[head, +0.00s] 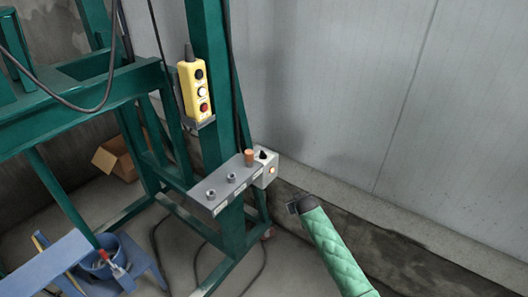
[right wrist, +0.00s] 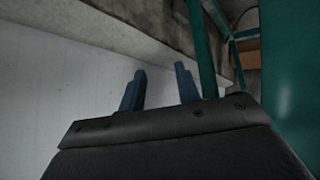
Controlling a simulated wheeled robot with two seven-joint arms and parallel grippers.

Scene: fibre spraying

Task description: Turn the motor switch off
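The motor switch is a small light-grey box (head: 266,173) on the right side of the green frame. It has a black knob (head: 263,155) on top and an orange-lit button on its front; the knob's exact setting is too small to tell. My right gripper (head: 294,205) is below and to the right of the box, apart from it. In the right wrist view its two blue fingers (right wrist: 159,82) stand apart with nothing between them. The switch box is not visible in that view.
A green steel frame (head: 219,110) stands beside a grey panel wall (head: 350,80). A yellow pendant control (head: 196,90) hangs on it. A grey bracket (head: 222,187) with metal fittings juts out next to the switch box. A blue bucket (head: 100,266) and cardboard box (head: 115,158) are at left.

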